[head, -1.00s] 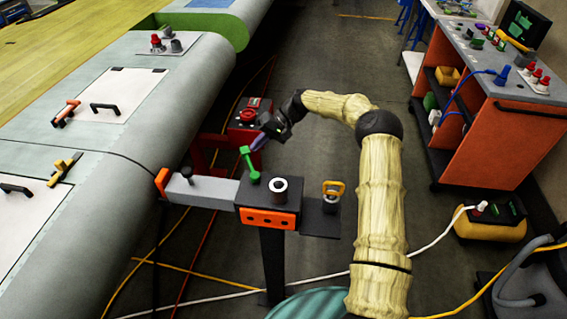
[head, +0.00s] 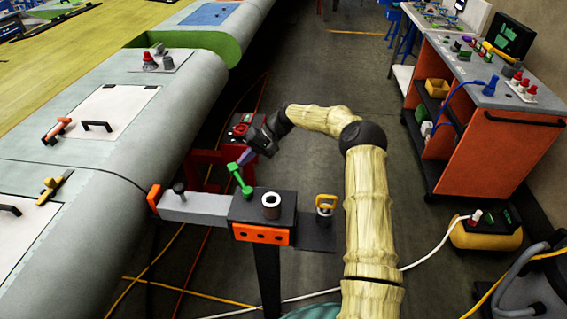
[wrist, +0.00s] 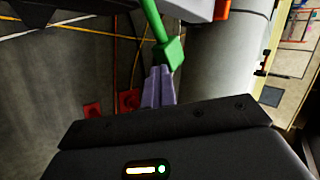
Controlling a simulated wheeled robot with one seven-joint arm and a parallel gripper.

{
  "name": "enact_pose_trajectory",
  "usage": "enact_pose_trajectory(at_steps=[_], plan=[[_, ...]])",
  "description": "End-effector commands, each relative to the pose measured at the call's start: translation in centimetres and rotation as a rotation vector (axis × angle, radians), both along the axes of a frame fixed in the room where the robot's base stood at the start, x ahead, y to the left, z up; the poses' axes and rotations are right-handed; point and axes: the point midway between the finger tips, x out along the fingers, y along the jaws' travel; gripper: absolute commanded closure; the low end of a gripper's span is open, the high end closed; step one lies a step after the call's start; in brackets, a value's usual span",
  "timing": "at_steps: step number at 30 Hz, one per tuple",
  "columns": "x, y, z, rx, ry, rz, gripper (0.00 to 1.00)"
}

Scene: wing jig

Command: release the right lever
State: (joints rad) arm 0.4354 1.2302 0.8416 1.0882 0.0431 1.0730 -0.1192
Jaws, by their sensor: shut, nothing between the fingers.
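A green lever (head: 240,181) with a block-shaped head stands on the dark block of the jig (head: 262,209), tilted up and to the left. My gripper (head: 244,157) is just behind the lever's head, its purple fingers shut and empty. In the wrist view the shut fingers (wrist: 158,86) point at the green lever head (wrist: 170,53), very close to it. I cannot tell whether they touch. The lever's lower end is out of the wrist view.
A light round post (head: 271,205) and a yellow-handled piece (head: 325,205) stand right of the lever. A grey bar (head: 195,207) with a dark knob runs left to the wing (head: 150,115). An orange cart (head: 475,135) stands at right.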

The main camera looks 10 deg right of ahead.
Motion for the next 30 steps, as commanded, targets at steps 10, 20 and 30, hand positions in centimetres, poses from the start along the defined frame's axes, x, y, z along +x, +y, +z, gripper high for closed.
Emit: enact_pose_trajectory(at_steps=[10, 20, 30], plan=[[1.0, -4.3, 0.3, 0.001, -0.004, 0.0, 1.0], [2.2, -8.0, 4.3, 0.0, -0.004, 0.004, 1.0], [2.8, -10.2, 6.6, 0.0, -0.002, 0.007, 1.0]])
